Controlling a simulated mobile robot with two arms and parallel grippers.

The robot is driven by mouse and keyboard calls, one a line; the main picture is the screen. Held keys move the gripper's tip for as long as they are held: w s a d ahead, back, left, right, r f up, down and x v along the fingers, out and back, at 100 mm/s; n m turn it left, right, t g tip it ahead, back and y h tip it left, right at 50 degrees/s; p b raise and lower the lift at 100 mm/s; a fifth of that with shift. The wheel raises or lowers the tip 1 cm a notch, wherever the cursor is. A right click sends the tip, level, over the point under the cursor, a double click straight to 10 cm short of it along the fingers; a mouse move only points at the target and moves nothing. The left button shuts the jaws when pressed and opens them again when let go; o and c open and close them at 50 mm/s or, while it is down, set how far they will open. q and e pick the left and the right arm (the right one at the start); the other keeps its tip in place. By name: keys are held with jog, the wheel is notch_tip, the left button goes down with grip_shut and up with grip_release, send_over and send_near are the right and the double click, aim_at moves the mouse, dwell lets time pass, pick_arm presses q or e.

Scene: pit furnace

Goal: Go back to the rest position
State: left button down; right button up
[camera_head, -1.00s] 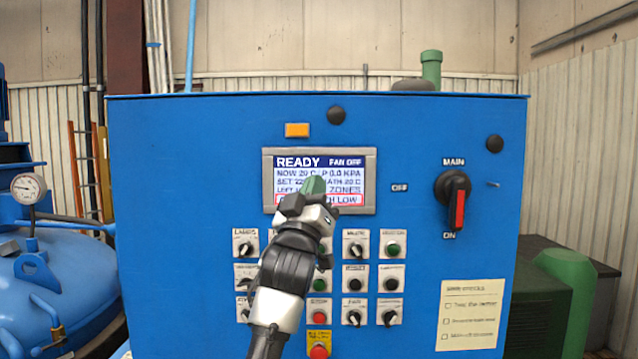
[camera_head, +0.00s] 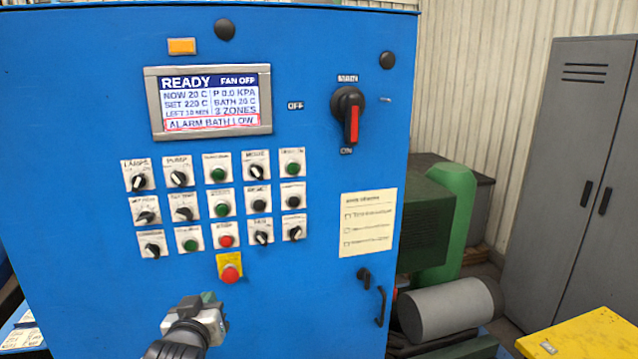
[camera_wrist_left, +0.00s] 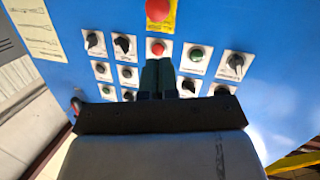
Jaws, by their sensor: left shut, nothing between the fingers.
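My left gripper (camera_head: 207,299) is at the bottom of the head view, in front of the lower part of the blue control cabinet (camera_head: 60,120) and below the red emergency button (camera_head: 230,273). In the left wrist view its two dark fingers (camera_wrist_left: 158,75) are together with nothing between them, and the panel's knobs and buttons lie beyond the tips. I cannot tell the exact gap to the panel. The screen (camera_head: 210,101) reads READY, FAN OFF and ALARM BATH LOW. My right gripper is not in view.
The main switch (camera_head: 348,114) has a red handle pointing down toward ON. A door handle (camera_head: 380,306) sticks out at the cabinet's lower right. Green machinery (camera_head: 455,215), a grey cylinder (camera_head: 445,308), a grey locker (camera_head: 580,170) and a yellow surface (camera_head: 590,338) stand to the right.

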pick_arm(q)
jog(key=s+f+m+g, duration=0.2)
jog(key=s+f+g, duration=0.4)
jog(key=s+f, duration=0.8)
jog(key=s+f+m+g, duration=0.1)
jog(key=s+f+g, duration=0.3)
jog(key=s, duration=0.6)
jog(key=s+f+m+g, duration=0.1)
jog(key=s+f+g, duration=0.25)
jog(key=s, duration=0.75)
notch_tip(320, 180, down, 32)
jog(key=s+r+b, duration=0.1)
jog(key=b, duration=0.4)
jog(key=s+a+f+g+b, duration=0.2)
jog(key=s+f+b, duration=0.1)
jog(key=s+f, duration=1.2)
notch_tip(320, 180, down, 4)
jog(key=shift+s+r+m+h+b, duration=0.1)
jog(key=shift+s+m+h+b, duration=0.2)
jog(key=shift+s+b, duration=0.05)
jog(key=shift+a, duration=0.2)
